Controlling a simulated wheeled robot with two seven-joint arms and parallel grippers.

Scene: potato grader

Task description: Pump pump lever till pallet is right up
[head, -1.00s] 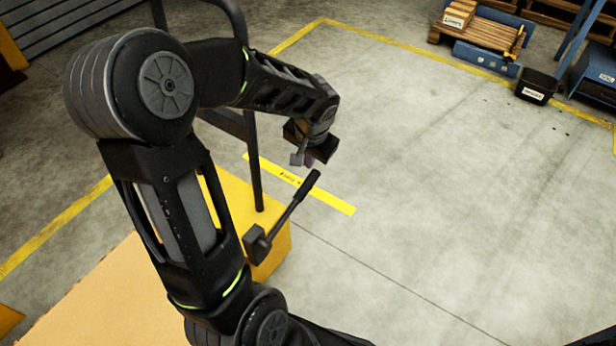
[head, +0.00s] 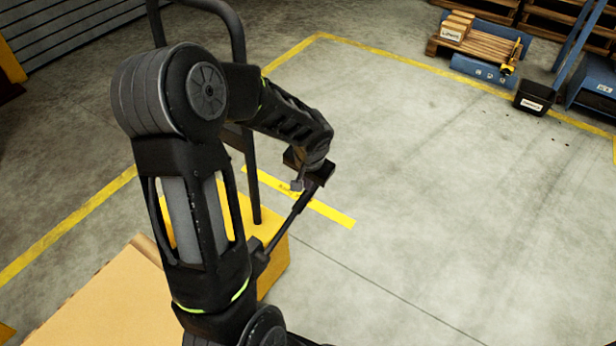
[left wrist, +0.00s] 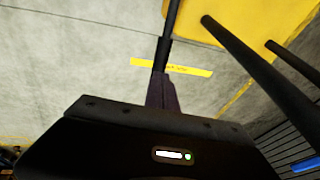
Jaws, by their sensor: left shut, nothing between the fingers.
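The black pump lever (head: 287,222) rises at a slant from the front of a yellow unit (head: 274,262). My left gripper (head: 304,184) is at the lever's upper end, hiding its tip. The jaws are shut with nothing held between them. In the left wrist view, the shut fingers (left wrist: 161,94) line up with the dark lever (left wrist: 166,48); I cannot tell whether they touch it. A tan board (head: 105,305) lies at lower left, beside the yellow unit; I cannot tell whether it is the pallet load. My right gripper is not in view.
A black upright handle frame (head: 252,180) stands just left of the lever. A wooden pallet with boxes (head: 470,38), a black bin (head: 534,97) and blue equipment stand far back right. The floor right of the lever is clear.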

